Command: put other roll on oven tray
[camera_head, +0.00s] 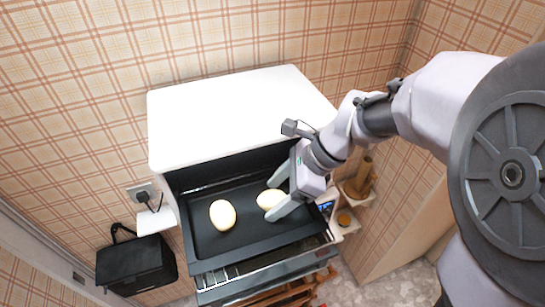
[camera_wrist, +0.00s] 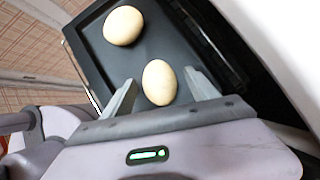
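Two pale, rounded rolls lie on the black oven tray (camera_head: 240,247). One roll (camera_head: 222,214) is on the tray's left part and is clear of my gripper. The other roll (camera_head: 268,199) is on the right part, between the fingers of my gripper (camera_head: 270,201). The wrist view shows this roll (camera_wrist: 160,82) between the two fingers (camera_wrist: 160,77), with a small gap on each side. The gripper is open. The left roll also shows in the wrist view (camera_wrist: 123,25), at the top. The tray (camera_wrist: 92,60) also shows there.
The white oven body (camera_head: 235,112) stands behind and above the tray. A black bag-like box (camera_head: 136,264) is at the lower left, near a wall socket (camera_head: 143,192). Small shelves with wooden items (camera_head: 360,180) are right of the oven. The tray's front part is bare.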

